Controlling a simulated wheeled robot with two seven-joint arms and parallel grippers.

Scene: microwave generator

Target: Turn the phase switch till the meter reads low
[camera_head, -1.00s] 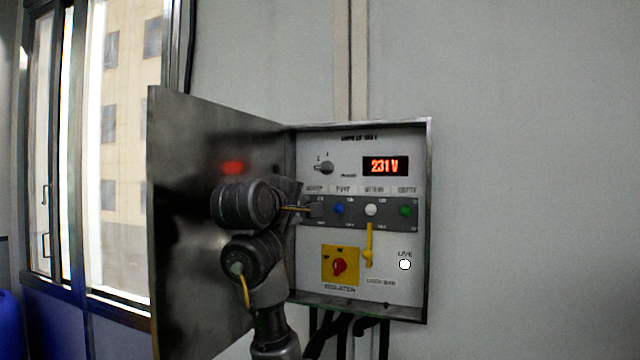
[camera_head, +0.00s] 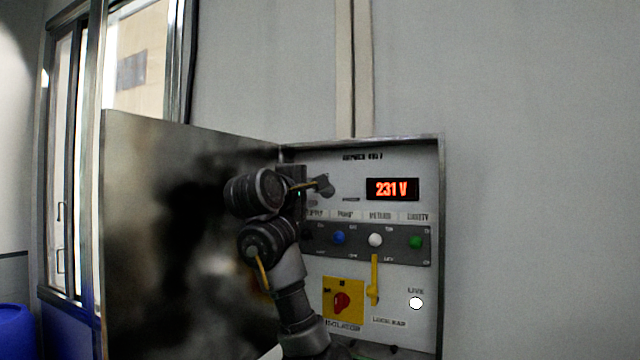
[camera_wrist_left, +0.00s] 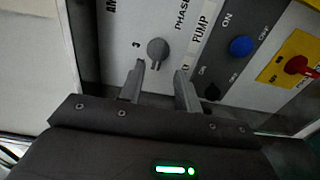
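The phase switch (camera_head: 326,184) is a small grey knob at the upper left of the open cabinet's panel. The red-lit meter (camera_head: 392,189) to its right reads 231 V. My left gripper (camera_head: 306,186) is at the phase switch's height, coming from the left and partly hiding the panel there. In the left wrist view, the fingers of my left gripper (camera_wrist_left: 159,72) are open with nothing held. The grey knob (camera_wrist_left: 157,49) shows just past the fingertips, between their lines; contact cannot be told. My right gripper is not in view.
The cabinet door (camera_head: 180,230) stands open on the left, close behind my arm.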

